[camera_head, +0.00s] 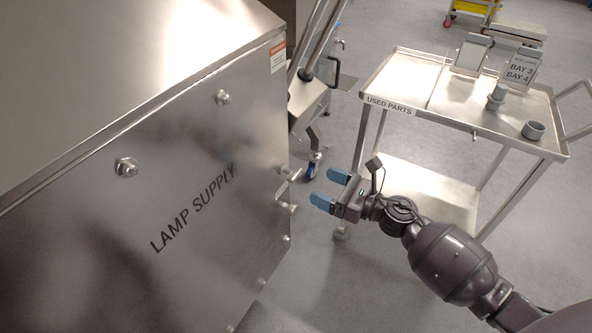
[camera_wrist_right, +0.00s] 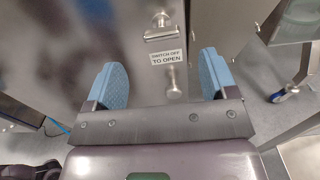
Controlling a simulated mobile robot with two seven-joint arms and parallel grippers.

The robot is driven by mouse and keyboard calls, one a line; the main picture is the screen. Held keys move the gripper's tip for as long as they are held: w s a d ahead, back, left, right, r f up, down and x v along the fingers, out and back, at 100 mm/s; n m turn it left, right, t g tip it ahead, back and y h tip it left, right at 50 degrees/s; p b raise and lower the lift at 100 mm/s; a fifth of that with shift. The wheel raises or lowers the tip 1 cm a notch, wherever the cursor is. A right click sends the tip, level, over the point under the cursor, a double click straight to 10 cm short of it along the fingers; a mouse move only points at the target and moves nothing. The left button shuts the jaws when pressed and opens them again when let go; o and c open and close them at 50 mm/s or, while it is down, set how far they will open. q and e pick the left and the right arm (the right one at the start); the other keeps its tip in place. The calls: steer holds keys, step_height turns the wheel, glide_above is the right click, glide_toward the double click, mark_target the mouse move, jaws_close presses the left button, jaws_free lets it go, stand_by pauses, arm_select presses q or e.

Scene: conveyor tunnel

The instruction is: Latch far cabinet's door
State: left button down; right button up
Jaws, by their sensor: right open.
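A steel cabinet marked LAMP SUPPLY (camera_head: 190,222) fills the left of the head view. Its front looks closed, but I cannot tell whether it is latched. Near its right edge an upper metal fitting (camera_head: 289,173) and a lower round knob (camera_head: 288,207) stick out. The wrist view shows the knob (camera_wrist_right: 174,84) and the fitting (camera_wrist_right: 164,27), with a SWITCH OFF TO OPEN label (camera_wrist_right: 168,58) between them. My right gripper (camera_head: 329,190) is open and empty, just right of the knob and apart from it. Its blue fingers (camera_wrist_right: 162,80) frame the knob in the wrist view. My left gripper is out of view.
A steel USED PARTS cart (camera_head: 455,105) stands at right, behind my right arm, with grey cylindrical parts and BAY signs (camera_head: 521,66) on top. Another wheeled metal frame (camera_head: 308,95) stands just behind the cabinet. Grey floor is clear below my right arm.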

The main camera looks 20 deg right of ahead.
mark_target(298, 174)
steer(key=x, duration=0.7)
steer(key=shift+w+a, duration=0.2)
steer(key=shift+w, duration=0.15)
steer(key=shift+w+a, duration=0.25)
steer(key=shift+w, duration=0.1)
steer(key=c, duration=0.9)
steer(key=shift+c, duration=0.2)
